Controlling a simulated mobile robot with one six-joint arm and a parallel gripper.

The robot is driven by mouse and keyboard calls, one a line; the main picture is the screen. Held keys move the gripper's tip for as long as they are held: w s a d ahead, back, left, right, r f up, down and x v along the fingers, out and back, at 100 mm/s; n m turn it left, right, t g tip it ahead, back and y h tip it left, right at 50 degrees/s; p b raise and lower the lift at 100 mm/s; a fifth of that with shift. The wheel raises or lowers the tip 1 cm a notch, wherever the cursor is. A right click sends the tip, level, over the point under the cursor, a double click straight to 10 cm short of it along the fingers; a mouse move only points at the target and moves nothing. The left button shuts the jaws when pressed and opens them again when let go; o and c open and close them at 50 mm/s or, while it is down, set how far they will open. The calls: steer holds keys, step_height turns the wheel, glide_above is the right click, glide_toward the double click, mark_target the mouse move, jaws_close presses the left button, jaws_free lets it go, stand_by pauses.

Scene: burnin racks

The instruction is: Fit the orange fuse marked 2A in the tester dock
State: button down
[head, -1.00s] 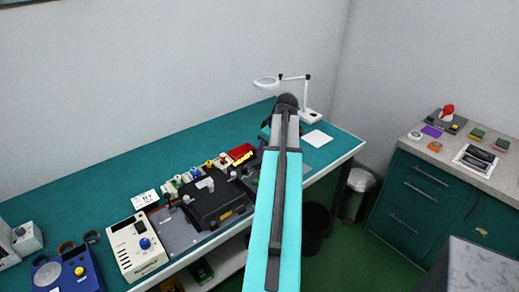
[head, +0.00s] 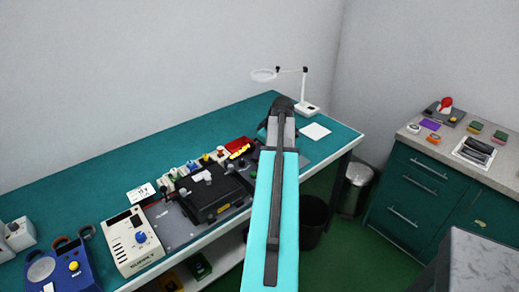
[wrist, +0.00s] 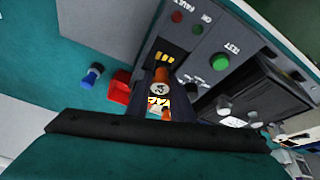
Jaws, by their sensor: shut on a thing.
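In the wrist view my gripper (wrist: 161,98) is shut on the orange fuse (wrist: 162,75), whose pale end face shows a "2A" mark. The fuse is over the edge of the dark tester (wrist: 195,50), near a dark patch with yellow marks (wrist: 170,57). I cannot tell whether the fuse touches the tester; the dock's opening is not clear. The tester has a green TEST button (wrist: 220,62), a red FAULT lamp and a green OK lamp.
A blue fuse-like piece (wrist: 92,74) and a red tray (wrist: 119,90) are beside the tester. In the head view a black unit (head: 212,190), a white power supply (head: 130,240) and a magnifier lamp (head: 305,92) stand on the green bench (head: 100,180).

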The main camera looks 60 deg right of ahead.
steer(key=shift+f, duration=0.65)
steer(key=shift+f+b, duration=0.45)
steer(key=shift+b, duration=0.2)
stand_by(2.3)
stand_by(0.3)
steer(key=c, duration=1.5)
jaws_free()
steer(key=shift+o, duration=0.2)
steer(key=shift+a+f, duration=0.1)
steer(key=shift+a, duration=0.1)
